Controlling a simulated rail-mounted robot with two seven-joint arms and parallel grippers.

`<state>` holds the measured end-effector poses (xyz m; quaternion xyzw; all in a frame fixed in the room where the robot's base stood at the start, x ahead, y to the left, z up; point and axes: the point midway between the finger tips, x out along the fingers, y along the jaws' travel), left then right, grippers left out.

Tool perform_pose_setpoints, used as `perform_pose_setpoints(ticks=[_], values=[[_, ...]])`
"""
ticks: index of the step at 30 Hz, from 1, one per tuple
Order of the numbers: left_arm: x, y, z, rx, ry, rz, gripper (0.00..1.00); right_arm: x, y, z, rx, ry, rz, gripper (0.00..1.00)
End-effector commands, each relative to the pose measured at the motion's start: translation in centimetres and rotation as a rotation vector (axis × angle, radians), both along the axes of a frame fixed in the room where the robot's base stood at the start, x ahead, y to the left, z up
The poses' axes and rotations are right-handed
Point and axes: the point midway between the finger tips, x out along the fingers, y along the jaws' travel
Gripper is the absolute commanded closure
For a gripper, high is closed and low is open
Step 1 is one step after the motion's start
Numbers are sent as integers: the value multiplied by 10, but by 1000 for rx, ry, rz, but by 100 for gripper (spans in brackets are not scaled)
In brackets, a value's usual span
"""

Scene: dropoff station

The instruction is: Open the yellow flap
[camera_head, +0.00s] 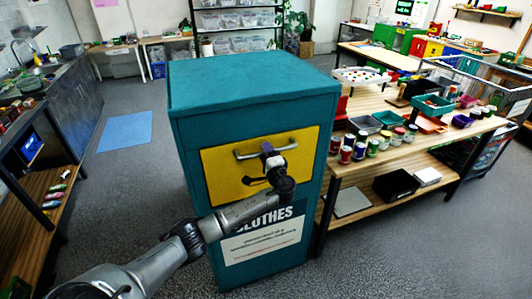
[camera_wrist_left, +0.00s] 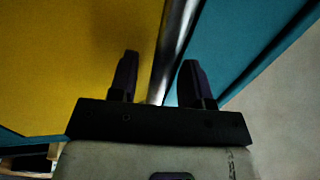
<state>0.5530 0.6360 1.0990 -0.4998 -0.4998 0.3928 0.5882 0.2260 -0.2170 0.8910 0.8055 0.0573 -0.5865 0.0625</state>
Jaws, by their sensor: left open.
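The yellow flap (camera_head: 222,178) is set in the front of a teal clothes box (camera_head: 250,85) and looks shut, lying flush with the front. A silver bar handle (camera_head: 284,148) runs across its upper part. In the left wrist view, the handle (camera_wrist_left: 176,45) passes between the two spread fingers (camera_wrist_left: 160,82), with the yellow flap (camera_wrist_left: 70,60) behind on the left. Whether a finger touches the bar I cannot tell. My right gripper is out of view.
A wooden shelf table (camera_head: 380,103) with jars and bins stands close to the box's right side. A sink counter (camera_head: 60,100) is at the left. Grey floor with a blue mat (camera_head: 126,130) is free left of the box.

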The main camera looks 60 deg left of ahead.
Motion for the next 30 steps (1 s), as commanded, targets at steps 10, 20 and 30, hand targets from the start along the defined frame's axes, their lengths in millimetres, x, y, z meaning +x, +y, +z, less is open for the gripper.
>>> perform_pose_setpoints(ticks=[10, 20, 30], values=[[1, 4, 1, 0, 1, 0, 56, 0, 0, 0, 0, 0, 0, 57], [1, 3, 1, 0, 0, 0, 83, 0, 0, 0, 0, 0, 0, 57], [1, 3, 0, 0, 1, 0, 100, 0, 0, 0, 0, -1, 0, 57]])
